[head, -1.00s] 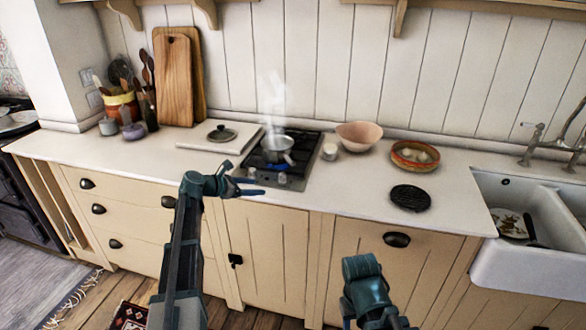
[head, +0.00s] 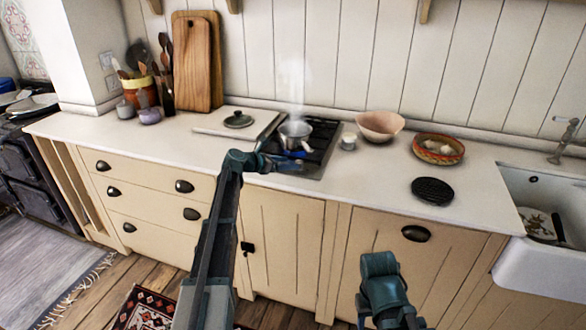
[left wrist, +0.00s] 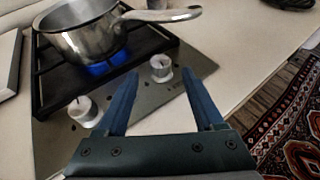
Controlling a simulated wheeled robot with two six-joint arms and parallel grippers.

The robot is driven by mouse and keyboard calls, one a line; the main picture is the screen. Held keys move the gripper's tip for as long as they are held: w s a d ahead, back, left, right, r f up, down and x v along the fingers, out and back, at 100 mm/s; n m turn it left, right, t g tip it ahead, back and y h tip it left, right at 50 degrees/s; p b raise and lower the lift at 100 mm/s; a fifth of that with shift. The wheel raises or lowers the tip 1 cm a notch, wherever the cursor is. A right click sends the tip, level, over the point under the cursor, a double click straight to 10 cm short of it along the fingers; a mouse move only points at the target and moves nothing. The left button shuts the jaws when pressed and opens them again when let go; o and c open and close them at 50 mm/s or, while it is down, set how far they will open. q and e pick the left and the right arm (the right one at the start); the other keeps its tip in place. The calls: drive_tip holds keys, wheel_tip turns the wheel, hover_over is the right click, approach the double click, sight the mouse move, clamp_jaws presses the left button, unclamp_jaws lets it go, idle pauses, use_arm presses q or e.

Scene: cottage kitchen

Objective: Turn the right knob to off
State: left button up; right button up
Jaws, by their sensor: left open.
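A hob (head: 318,160) with a steel front panel is set in the counter. In the left wrist view the right knob (left wrist: 161,69) is the farther of two pale knobs, and the left knob (left wrist: 84,111) is nearer. A blue flame (left wrist: 105,66) burns under a steel saucepan (left wrist: 88,35). My left gripper (head: 296,161) is open at the hob's front. In the wrist view its blue fingertips (left wrist: 160,73) stand on either side of the right knob, with gaps; contact cannot be seen. My right arm is low in the head view; its fingers are not clear.
The saucepan handle (left wrist: 165,15) sticks out over the panel, just beyond the right knob. A white mug (head: 348,142), a pink bowl (head: 380,126) and a black trivet (head: 432,191) stand right of the hob. A pot lid (head: 238,120) lies to the left.

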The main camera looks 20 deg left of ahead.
sight(293, 171)
use_arm(q)
drive_tip(key=shift+b+x, duration=0.4)
drive_tip(key=shift+x, duration=1.15)
clamp_jaws()
